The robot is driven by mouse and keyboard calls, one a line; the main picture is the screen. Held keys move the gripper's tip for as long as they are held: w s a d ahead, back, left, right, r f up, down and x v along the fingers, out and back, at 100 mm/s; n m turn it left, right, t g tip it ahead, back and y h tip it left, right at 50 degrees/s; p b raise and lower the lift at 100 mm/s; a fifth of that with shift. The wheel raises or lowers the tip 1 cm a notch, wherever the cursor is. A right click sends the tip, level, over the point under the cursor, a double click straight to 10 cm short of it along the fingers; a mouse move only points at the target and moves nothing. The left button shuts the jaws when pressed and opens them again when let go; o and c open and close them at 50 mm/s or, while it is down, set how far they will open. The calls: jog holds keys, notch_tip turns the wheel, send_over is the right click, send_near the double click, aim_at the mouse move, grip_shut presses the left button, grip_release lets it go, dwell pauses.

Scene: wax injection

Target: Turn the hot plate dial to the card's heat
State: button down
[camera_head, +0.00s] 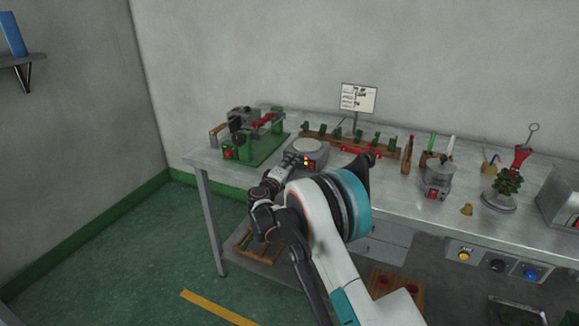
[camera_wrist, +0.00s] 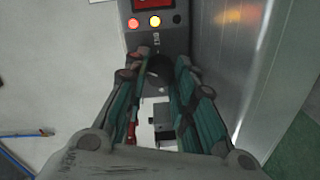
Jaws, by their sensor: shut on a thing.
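The hot plate (camera_head: 308,147) stands near the front edge of the metal bench, with a round pale top.
A green machine (camera_head: 250,143) stands left of the hot plate. A wooden rack with green pieces (camera_head: 345,146) lies behind it. Bare bench top (camera_head: 400,203) lies to the front right.

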dwell(0.3)
jog(key=c, duration=1.3)
grip_release()
